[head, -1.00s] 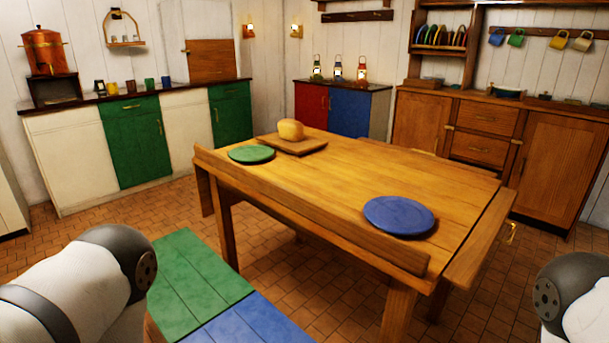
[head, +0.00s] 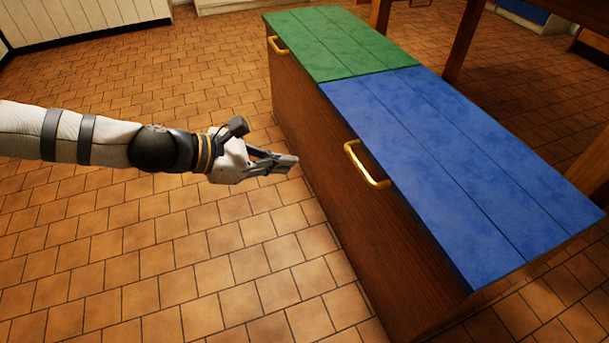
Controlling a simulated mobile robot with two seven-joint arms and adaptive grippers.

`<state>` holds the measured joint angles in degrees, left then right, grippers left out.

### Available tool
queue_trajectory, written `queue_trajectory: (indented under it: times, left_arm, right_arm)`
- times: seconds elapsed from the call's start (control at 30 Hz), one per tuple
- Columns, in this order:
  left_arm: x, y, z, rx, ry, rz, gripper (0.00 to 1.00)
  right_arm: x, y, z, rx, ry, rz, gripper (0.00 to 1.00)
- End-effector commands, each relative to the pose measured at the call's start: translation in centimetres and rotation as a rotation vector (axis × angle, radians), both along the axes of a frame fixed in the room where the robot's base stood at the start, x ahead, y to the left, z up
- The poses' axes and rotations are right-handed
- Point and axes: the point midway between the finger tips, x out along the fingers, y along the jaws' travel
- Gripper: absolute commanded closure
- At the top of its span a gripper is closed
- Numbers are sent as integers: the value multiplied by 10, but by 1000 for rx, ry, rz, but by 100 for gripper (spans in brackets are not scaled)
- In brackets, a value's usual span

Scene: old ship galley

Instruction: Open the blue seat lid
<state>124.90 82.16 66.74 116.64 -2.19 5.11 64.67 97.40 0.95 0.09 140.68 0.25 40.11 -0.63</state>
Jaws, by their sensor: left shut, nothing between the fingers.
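The blue seat lid (head: 450,160) lies shut on the near half of a wooden bench chest (head: 385,260). A brass handle (head: 366,165) sits at the lid's left edge. The green seat lid (head: 335,42) covers the far half and is also shut, with its own brass handle (head: 277,46). My left gripper (head: 292,162) is shut and empty, to the left of the blue lid's handle and apart from it, beside the chest's front face. My right gripper is not in view.
Table legs (head: 463,40) stand behind the bench at the upper right. The tiled floor (head: 180,270) left of the bench is clear. A white cabinet base (head: 80,25) runs along the far left.

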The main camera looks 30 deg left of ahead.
Motion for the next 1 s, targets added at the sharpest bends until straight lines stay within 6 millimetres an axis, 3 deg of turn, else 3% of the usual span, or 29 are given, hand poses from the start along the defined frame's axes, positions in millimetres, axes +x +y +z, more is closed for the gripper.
queue_trajectory:
  times: [0.5,0.6,0.7,1.0]
  left_arm:
    - [72,-50,-51,2,1,-3,100]
    - [71,-54,-21,1,-7,-3,100]
    - [71,-57,-11,1,-6,-2,100]
    - [71,-59,-7,2,0,-1,100]
  right_arm:
    - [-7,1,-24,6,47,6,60]
    - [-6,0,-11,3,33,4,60]
    - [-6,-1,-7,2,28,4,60]
    - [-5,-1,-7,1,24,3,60]
